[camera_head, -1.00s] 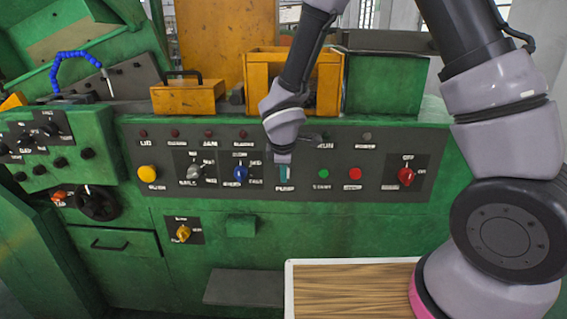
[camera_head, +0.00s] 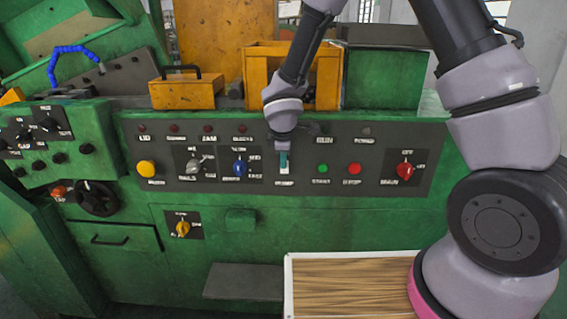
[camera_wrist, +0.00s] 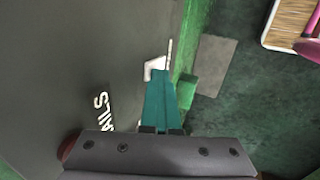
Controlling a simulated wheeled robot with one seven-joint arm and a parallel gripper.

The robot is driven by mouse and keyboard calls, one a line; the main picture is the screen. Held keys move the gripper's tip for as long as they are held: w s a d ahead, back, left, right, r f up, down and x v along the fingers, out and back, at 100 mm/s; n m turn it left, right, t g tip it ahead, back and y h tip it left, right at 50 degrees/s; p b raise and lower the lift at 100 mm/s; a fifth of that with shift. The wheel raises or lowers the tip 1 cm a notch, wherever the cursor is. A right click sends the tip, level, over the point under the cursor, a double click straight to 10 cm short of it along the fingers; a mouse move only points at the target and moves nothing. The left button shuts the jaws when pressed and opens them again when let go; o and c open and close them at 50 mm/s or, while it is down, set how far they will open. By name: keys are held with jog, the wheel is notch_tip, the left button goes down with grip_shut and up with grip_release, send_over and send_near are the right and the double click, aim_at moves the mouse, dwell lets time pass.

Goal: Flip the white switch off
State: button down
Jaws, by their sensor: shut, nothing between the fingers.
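The white switch (camera_head: 285,170) is on the dark control panel (camera_head: 225,187), between the blue knob and the green button. In the head view, only its lower part shows below my fingers. In the wrist view, a small white piece of the switch (camera_wrist: 154,68) shows at my fingertips. My gripper (camera_head: 284,161) is shut and empty, with its teal fingers together in front of the switch. In the wrist view, the gripper (camera_wrist: 160,80) reaches along the panel face. I cannot tell whether the fingers touch the switch or which way it is set.
A blue knob (camera_head: 239,168) and a grey knob (camera_head: 194,167) are to the left. A green button (camera_head: 323,168), a red button (camera_head: 354,169) and a red knob (camera_head: 404,170) are to the right. A wood-topped white-rimmed surface (camera_head: 288,285) lies below.

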jog(key=shift+r, duration=0.8)
